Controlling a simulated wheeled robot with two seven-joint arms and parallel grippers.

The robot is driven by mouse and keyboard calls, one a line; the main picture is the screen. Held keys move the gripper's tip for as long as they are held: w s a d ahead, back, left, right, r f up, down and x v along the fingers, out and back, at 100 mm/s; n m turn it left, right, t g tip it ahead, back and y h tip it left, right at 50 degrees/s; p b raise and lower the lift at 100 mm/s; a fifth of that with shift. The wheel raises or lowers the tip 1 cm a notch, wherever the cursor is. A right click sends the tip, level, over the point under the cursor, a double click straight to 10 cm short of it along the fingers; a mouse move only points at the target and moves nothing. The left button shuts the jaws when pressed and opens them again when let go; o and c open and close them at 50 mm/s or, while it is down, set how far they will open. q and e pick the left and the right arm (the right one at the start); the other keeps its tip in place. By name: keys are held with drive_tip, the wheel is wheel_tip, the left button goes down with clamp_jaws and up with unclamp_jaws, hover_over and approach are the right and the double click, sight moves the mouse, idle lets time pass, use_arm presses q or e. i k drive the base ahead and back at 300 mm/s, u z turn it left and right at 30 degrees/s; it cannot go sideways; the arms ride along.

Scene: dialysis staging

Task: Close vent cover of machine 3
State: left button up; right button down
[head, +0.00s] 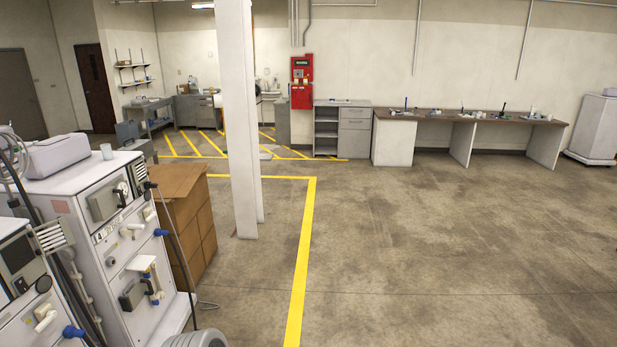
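Two white dialysis machines stand side by side at the left of the head view. The fuller one (85,210) carries a screen unit, pale and blue connectors and a dark label I cannot read clearly. A small louvred vent piece (139,171) sticks out at its upper right edge. The nearer machine (22,318) is cut off by the left edge. It has a similar louvred piece (50,237) at its upper right. I cannot tell which machine is number 3, nor whether either louvred piece is open or closed. Neither of my grippers is in view.
Brown cartons (190,215) stand just behind the machines. A white pillar (238,130) rises beyond them. A long bench (470,118) and drawer cabinet (355,130) line the back wall. A white unit (597,130) stands far right. The floor right of the yellow line (302,270) is clear.

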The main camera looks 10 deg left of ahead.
sight(63, 222)
drive_tip(key=u, duration=0.65)
drive_tip(key=i, duration=1.45)
drive_tip(key=u, duration=1.15)
